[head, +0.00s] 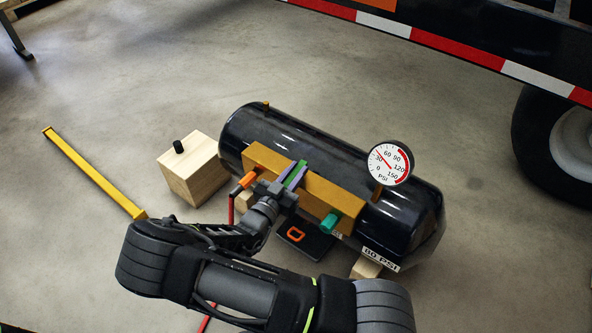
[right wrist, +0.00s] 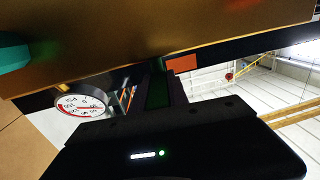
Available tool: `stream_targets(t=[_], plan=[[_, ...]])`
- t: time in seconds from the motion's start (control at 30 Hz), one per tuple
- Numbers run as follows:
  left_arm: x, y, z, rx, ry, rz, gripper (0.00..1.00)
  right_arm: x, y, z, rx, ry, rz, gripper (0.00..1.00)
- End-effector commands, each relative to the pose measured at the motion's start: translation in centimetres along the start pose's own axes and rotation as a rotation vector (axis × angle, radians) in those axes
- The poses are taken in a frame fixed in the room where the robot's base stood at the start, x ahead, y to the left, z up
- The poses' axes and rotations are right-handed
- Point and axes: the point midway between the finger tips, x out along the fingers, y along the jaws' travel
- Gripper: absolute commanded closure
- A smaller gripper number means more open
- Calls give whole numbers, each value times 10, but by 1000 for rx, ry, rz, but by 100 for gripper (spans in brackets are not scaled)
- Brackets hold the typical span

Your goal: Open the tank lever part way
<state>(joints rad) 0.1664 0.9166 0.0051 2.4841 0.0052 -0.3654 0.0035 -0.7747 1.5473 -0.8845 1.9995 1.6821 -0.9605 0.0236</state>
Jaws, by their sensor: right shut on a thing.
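The black tank (head: 310,143) lies on its side on wooden blocks, with a brass-coloured block (head: 325,197) along its near side. A green lever (head: 298,173) stands at the middle of that block. My right gripper (head: 293,175) is shut on the green lever, its fingers on either side of it. In the right wrist view the lever shows as a dark green strip (right wrist: 157,88) between the fingers. The dial gauge (head: 390,163) has its needle between 30 and 60, and it also shows in the right wrist view (right wrist: 82,105). My left gripper is out of view.
An orange fitting (head: 243,184) and a teal fitting (head: 331,222) sit at the block's ends. A wooden block (head: 193,172) with a black knob stands left. A yellow bar (head: 95,172) lies on the floor. The trailer wheel (head: 560,140) is at right.

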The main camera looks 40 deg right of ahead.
Motion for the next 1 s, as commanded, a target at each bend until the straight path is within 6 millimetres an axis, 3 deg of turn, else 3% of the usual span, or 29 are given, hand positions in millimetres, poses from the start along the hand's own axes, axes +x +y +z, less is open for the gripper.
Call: stream_targets(t=[0.6, 1.0], plan=[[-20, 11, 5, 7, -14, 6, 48, 0, 1, 0, -5, -2, -393, 100], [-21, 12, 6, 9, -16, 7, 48, 0, 0, 0, 0, -1, -454, 100]])
